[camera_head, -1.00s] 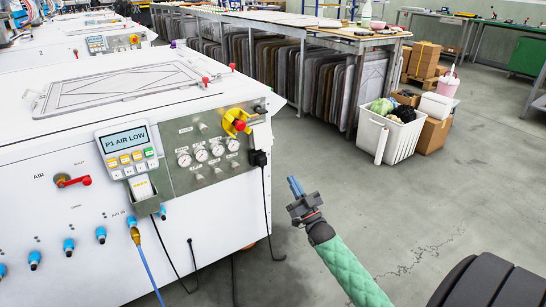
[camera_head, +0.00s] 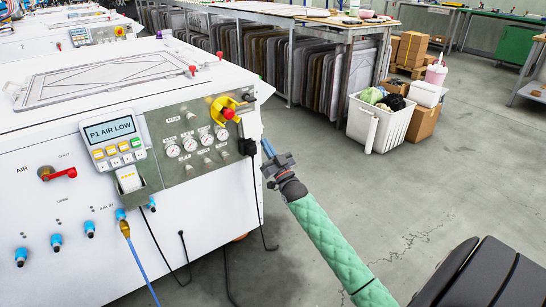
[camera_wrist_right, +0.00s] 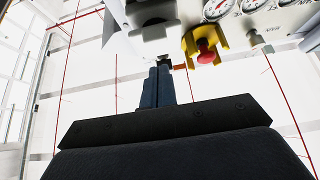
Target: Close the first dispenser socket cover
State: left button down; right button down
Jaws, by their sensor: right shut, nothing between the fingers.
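The white dispenser cabinet (camera_head: 90,185) with a "P1 AIR LOW" display fills the left of the head view. At its panel's right end, by the yellow-and-red emergency stop (camera_head: 226,109), a pale grey socket cover (camera_head: 263,91) sticks out and looks raised. A black plug (camera_head: 247,147) with a hanging cord sits below it. My right gripper (camera_head: 267,149) is shut and empty, just right of the plug, below the cover; contact cannot be told. In the right wrist view its fingers (camera_wrist_right: 158,84) point at a pale grey block (camera_wrist_right: 150,25). My left gripper is not in view.
Black cords and a blue hose (camera_head: 143,262) hang down the cabinet front. A white bin (camera_head: 380,124) and cardboard boxes stand on the floor at the back right, by a long table (camera_head: 300,25). The grey floor between is clear.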

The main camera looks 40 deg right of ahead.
jog(key=shift+w+f, duration=0.15)
jog(key=shift+w, duration=0.5)
jog(key=shift+w+f, duration=0.15)
jog(key=shift+w, duration=0.5)
